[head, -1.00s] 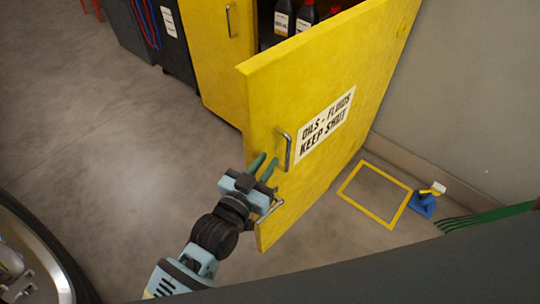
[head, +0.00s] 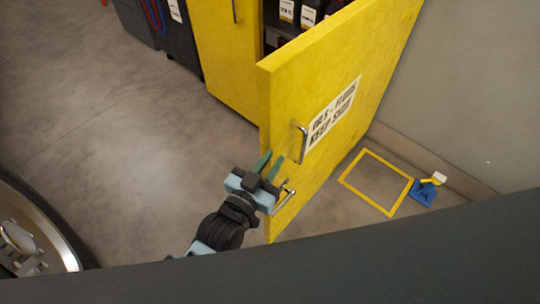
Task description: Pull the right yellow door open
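The right yellow door (head: 330,80) stands wide open, swung out from the cabinet, with a label about fluids and keeping shut (head: 333,112). Its metal bar handle (head: 302,143) is on the outer face near the free edge. My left gripper (head: 268,167) is just beside and below the handle. Its two green fingers are spread apart, with nothing seen between them, and the handle looks clear of them. My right gripper is not in view.
The left yellow door (head: 222,50) is shut. Dark bottles (head: 287,14) stand inside the cabinet. A yellow floor outline (head: 377,182) and a blue item (head: 424,193) lie at right by the wall.

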